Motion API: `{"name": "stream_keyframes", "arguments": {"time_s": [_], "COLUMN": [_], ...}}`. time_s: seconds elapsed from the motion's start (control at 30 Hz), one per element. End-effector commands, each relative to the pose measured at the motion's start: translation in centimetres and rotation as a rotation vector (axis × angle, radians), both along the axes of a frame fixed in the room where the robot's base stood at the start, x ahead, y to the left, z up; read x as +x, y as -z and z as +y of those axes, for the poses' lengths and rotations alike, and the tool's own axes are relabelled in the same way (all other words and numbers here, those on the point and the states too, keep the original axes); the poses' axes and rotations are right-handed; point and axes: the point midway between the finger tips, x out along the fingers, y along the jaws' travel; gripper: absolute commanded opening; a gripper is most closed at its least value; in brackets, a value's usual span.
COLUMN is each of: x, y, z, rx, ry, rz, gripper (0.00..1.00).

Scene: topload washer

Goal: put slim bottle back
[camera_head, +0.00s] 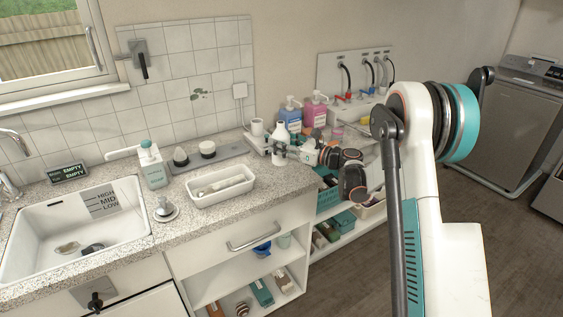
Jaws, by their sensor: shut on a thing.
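A slim white bottle (281,131) with a bluish top stands upright at the right back of the speckled counter (240,215). My gripper (281,150) reaches it from the right and is shut on it, with dark fingers at its lower body. The bottle's base is partly hidden by the fingers, so I cannot tell whether it touches the surface below.
Blue (291,113) and pink (314,112) pump bottles stand just behind. A teal-labelled pump bottle (153,167), a white bin (221,186) and a sink (48,238) are to the left. Shelves (205,286) are below. My arm blocks the right side.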

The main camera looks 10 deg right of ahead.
Motion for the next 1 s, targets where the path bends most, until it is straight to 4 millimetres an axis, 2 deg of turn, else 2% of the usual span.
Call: {"name": "stream_keyframes", "arguments": {"time_s": [0.03, 0.27, 0.5, 0.9, 0.93, 1.0], "x": [0.0, 0.0, 0.0, 0.0, 0.0, 0.0], "y": [0.7, 2.1, 5.4, 5.9, 5.9, 5.8], "z": [0.0, 0.0, 0.0, 0.0, 0.0, 0.0], "rx": [0.000, 0.000, 0.000, 0.000, 0.000, 0.000], "ry": [0.000, 0.000, 0.000, 0.000, 0.000, 0.000], "rz": [0.000, 0.000, 0.000, 0.000, 0.000, 0.000], "gripper": [0.15, 0.15, 0.15, 0.15, 0.53, 0.69]}}
